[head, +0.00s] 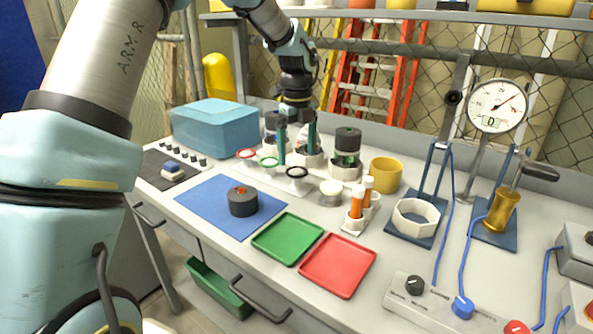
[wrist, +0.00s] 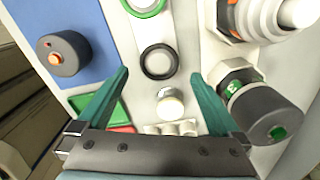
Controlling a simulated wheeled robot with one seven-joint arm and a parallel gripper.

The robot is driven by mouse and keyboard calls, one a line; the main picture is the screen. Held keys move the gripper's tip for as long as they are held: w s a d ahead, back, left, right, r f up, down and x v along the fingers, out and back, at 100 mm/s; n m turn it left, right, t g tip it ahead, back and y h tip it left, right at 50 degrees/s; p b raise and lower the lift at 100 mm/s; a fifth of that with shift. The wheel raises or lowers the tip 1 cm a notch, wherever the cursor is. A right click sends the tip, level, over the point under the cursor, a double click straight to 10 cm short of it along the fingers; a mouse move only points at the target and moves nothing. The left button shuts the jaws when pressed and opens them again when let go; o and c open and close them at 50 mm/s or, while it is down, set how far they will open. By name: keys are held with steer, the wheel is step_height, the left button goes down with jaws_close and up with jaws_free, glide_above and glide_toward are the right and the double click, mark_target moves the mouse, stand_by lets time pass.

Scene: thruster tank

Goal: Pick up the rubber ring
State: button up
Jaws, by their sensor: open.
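The rubber ring (head: 297,171) looks to be the black one, lying on a pale stand in the middle of the bench. In the wrist view the black ring (wrist: 158,77) shows whole, between my fingertips and a little beyond them. My gripper (head: 297,145) is open and empty, pointing down above the ring area. In the wrist view its two green fingers (wrist: 160,73) stand wide apart. They do not appear to touch the ring; the exact height gap is hard to tell.
A green ring (head: 268,162) and a red ring (head: 246,153) lie left of the black one. A dark-capped jar (head: 347,145) stands close on the right, and a white round piece (head: 331,188) in front. A dark cylinder (head: 243,203) stands on the blue mat (head: 205,208).

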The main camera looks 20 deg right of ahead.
mark_target(297, 171)
steer(key=shift+f+p, duration=0.45)
steer(key=shift+f, duration=1.45)
steer(key=shift+f, duration=0.25)
steer(key=c, duration=1.3)
